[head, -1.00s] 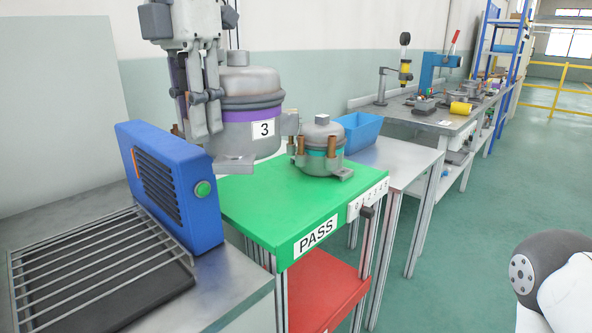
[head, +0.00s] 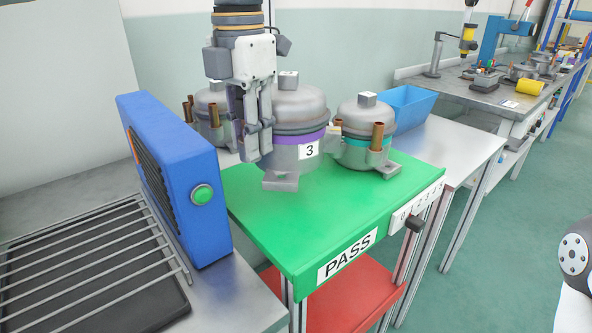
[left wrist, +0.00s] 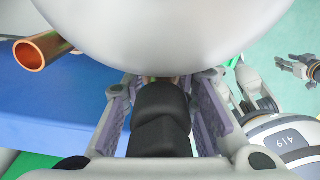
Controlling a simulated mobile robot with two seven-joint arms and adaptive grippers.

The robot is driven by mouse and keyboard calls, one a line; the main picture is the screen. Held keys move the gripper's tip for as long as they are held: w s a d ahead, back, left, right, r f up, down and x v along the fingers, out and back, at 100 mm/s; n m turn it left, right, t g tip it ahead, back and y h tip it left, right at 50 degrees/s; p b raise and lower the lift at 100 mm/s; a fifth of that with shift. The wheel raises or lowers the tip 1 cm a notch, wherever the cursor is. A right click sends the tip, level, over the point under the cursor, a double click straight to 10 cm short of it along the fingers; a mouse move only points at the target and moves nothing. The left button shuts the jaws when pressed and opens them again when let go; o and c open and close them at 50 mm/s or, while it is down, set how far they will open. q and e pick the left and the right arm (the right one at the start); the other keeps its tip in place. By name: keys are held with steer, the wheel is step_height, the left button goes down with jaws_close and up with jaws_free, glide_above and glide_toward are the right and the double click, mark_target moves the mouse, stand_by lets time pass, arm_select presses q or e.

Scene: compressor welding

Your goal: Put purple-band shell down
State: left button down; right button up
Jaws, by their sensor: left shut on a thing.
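The purple-band shell (head: 300,137), a grey domed casing labelled 3, is upright over the left part of the green PASS table (head: 300,235). Its foot is at or just above the surface; I cannot tell if it touches. My left gripper (head: 252,148) is shut on its left side. In the left wrist view the shell's pale curved body (left wrist: 180,35) fills the top, with a copper tube (left wrist: 40,52) at left, and the gripper fingers (left wrist: 163,118) are below. A small gripper-like part, probably my right gripper (left wrist: 300,68), shows at the right edge, its jaws unclear.
A teal-band shell (head: 362,138) stands close on the right. Another grey shell (head: 209,108) is behind my gripper. A blue heater-like box (head: 180,180) and wire rack (head: 85,262) are at left. A blue bin (head: 408,106) stands behind. The green table's front is clear.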

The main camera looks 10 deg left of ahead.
arm_select(q)
step_height(320, 180, down, 7)
steer(key=shift+r, duration=0.1)
steer(key=c, duration=1.3)
jaws_free()
step_height(320, 180, up, 11)
steer(key=shift+f, duration=0.15)
steer(key=shift+r, duration=0.65)
